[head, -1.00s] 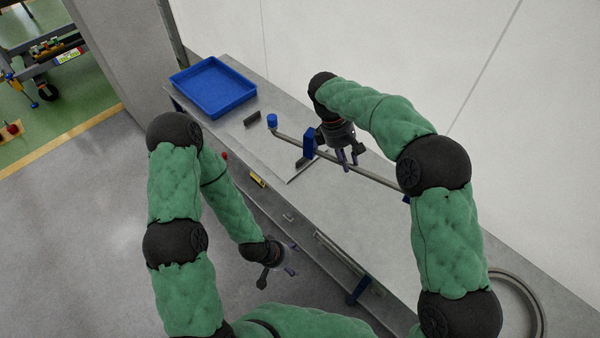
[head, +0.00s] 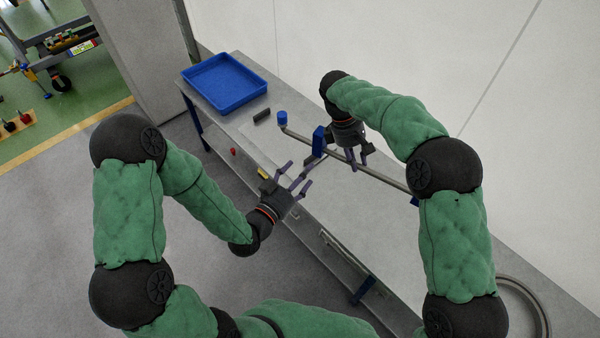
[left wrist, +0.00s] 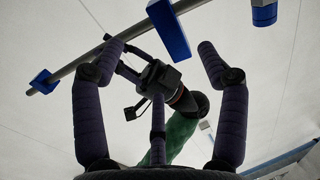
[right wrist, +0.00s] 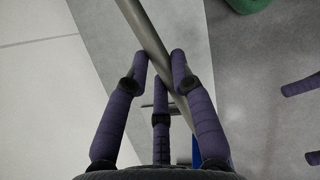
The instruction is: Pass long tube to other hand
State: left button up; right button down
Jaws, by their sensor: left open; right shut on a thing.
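The long tube (head: 380,178) is a thin grey pipe with a blue end (head: 282,118), a blue block (head: 319,140) along it and more blue at its other end. My right gripper (head: 357,160) is shut on the tube; in the right wrist view the tube (right wrist: 146,30) passes between its fingers (right wrist: 160,72). My left gripper (head: 298,178) is open and empty, just below and left of the tube in the head view. In the left wrist view, the tube (left wrist: 85,60) crosses above its spread fingers (left wrist: 165,48), apparently apart from the palm.
A blue tray (head: 225,84) stands at the far end of the grey bench (head: 340,225). A small dark block (head: 262,115) lies near it. A yellow item (head: 264,174) and a red knob (head: 233,151) show at the bench's front side. A pale wall (head: 400,50) stands behind the bench.

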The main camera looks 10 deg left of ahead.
aim_at(320, 149)
jog(key=shift+r, duration=0.1)
pick_arm(q)
jog(key=x, duration=1.2)
jog(key=shift+r, duration=0.3)
grip_shut()
jog(key=shift+r, duration=0.1)
pick_arm(e)
jog(key=c, duration=1)
grip_release()
